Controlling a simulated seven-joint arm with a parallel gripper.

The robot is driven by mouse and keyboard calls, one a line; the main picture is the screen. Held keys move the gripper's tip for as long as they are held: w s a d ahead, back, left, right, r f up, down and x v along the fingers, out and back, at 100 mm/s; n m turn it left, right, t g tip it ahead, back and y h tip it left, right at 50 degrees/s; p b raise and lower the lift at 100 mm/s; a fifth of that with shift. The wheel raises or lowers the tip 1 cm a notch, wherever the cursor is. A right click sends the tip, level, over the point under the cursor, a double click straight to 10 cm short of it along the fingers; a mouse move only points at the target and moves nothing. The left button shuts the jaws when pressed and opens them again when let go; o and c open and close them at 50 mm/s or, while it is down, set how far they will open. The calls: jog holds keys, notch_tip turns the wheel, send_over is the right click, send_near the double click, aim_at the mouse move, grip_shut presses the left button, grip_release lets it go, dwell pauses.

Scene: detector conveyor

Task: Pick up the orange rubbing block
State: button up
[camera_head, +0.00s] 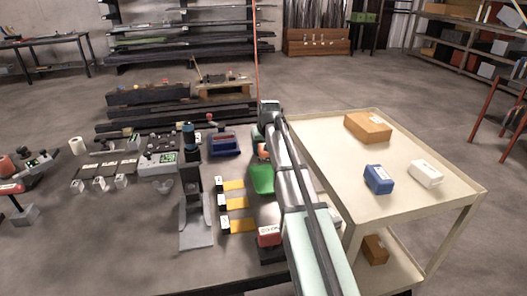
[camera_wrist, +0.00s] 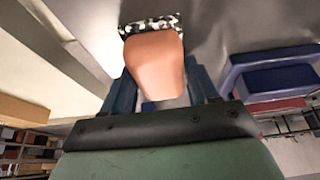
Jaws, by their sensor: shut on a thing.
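The orange rubbing block (camera_wrist: 155,66) is between the two blue fingers of my gripper (camera_wrist: 157,88) in the wrist view. It has a black-and-white speckled band at its far end. My gripper is shut on it. In the head view a small orange part of the block (camera_head: 263,151) shows beside my arm, above a green piece (camera_head: 262,179) on the table. My arm hides most of the gripper there, and I cannot tell how high the block is held.
A blue bin (camera_head: 224,145) stands left of my gripper. A grey upright device (camera_head: 193,205) and several yellow-and-black pieces (camera_head: 236,203) are nearer. On the right, a cream cart (camera_head: 440,208) carries a brown box (camera_head: 368,127), a blue box (camera_head: 378,179) and a white box (camera_head: 426,173).

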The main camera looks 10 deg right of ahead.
jog(key=shift+c, duration=0.8)
notch_tip(320, 180, up, 10)
jog(key=shift+r, duration=0.1)
